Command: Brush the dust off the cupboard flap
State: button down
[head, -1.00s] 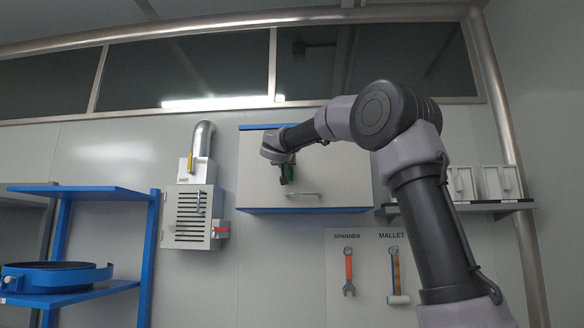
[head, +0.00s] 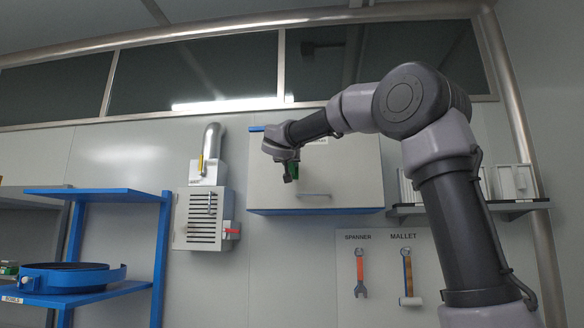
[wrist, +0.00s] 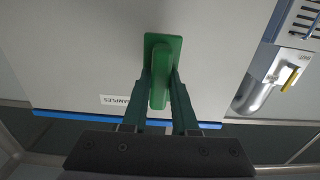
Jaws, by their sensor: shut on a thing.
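The cupboard flap (head: 345,178) is a pale grey panel on the back wall, with a blue edge, a small label and a handle low down. It fills much of the wrist view (wrist: 75,55). My gripper (head: 291,168) is in front of the flap's left half. It is shut on a green brush (wrist: 161,62), held between both fingers; a bit of its green shows in the head view (head: 294,169). I cannot tell whether the bristles touch the flap; they are hidden behind the green body. No dust can be made out.
A grey vent box (head: 200,218) with a bent pipe hangs left of the cupboard. A blue rack (head: 158,250) holds a round blue tray (head: 75,277). A spanner (head: 360,273) and mallet (head: 407,277) hang below right. A shelf (head: 470,208) with pale bins is at right.

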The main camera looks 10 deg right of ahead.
jog(key=shift+s+a, duration=0.15)
jog(key=shift+s, duration=0.4)
jog(key=v, duration=0.3)
